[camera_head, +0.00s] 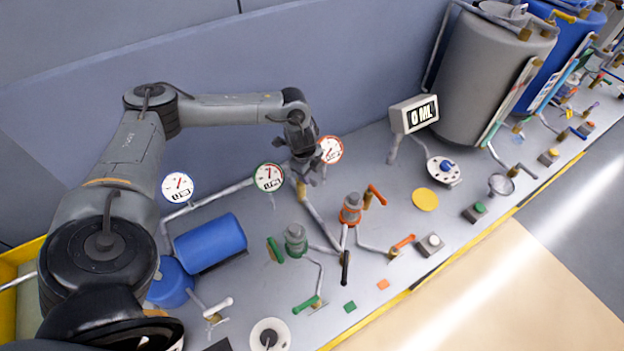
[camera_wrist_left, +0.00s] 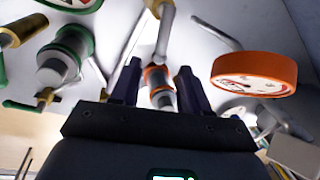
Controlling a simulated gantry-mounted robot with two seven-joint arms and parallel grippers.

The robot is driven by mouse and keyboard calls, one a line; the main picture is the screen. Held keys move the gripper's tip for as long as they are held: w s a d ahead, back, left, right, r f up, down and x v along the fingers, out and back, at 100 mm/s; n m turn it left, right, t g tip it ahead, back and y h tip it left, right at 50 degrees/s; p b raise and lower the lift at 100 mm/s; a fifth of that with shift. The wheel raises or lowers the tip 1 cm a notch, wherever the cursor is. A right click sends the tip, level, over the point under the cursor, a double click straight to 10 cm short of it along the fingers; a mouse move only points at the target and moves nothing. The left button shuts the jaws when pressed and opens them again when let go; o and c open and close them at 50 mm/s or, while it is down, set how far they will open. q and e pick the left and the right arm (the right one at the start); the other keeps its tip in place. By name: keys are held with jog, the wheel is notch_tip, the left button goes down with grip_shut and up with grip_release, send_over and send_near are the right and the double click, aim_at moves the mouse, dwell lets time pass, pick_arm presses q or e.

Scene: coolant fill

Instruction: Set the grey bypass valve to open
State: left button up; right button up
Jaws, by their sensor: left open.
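My left gripper (camera_head: 306,172) is above the rear of the bench, between two dial gauges, pointing down. In the left wrist view its two dark fingers (camera_wrist_left: 158,82) are apart with nothing held between them. A brass valve with a grey lever (camera_wrist_left: 165,32) shows beyond the fingertips, apart from them; it looks like the grey bypass valve. In the head view its brass body (camera_head: 300,191) shows just below the gripper, which largely hides the lever. I cannot tell its setting. Another valve with a pale handle (camera_head: 218,305) stands at the front left.
An orange-rimmed gauge (camera_head: 331,149) is close to the gripper; a green-rimmed gauge (camera_head: 268,178) is left of it. A green pump (camera_head: 295,239) and an orange pump (camera_head: 350,208) stand in front. A display (camera_head: 415,114) reads 0 ML. A grey tank (camera_head: 490,75) stands farther right.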

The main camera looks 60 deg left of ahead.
aim_at(312, 182)
pick_arm(q)
jog(key=shift+w+a+f, duration=0.1)
jog(key=shift+w+f, duration=0.15)
jog(key=shift+f, duration=1)
jog(key=shift+w+a+f, duration=0.1)
jog(key=shift+w+f, duration=0.1)
jog(key=shift+f, duration=1.05)
grip_shut()
